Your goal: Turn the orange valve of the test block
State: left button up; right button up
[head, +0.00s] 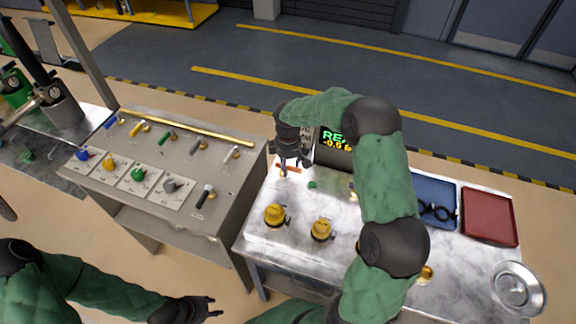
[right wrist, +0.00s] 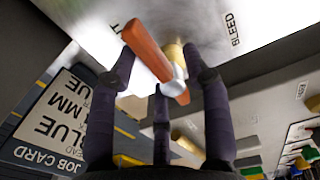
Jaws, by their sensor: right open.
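The orange valve handle (head: 290,169) is near the back left of the metal table (head: 290,245), left of the readout. In the right wrist view, the orange bar (right wrist: 150,52) lies diagonally on a brass stem with a pale hub, beside the printed word BLEED. My right gripper (head: 290,158) is over the handle from above. In the right wrist view its dark fingers (right wrist: 160,90) stand spread around the handle, and I see no firm hold. My left gripper (head: 213,307) is low at the bottom of the head view, away from the valve, empty with its fingers apart.
A grey panel (head: 150,225) with coloured knobs and levers stands at left. Yellow-capped fittings (head: 275,214) are in front of the valve. A lit readout (head: 335,147) is partly hidden by my right arm. Blue (head: 432,188) and red (head: 489,217) trays lie at right.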

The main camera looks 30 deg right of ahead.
jog(key=shift+f, duration=0.1)
grip_shut()
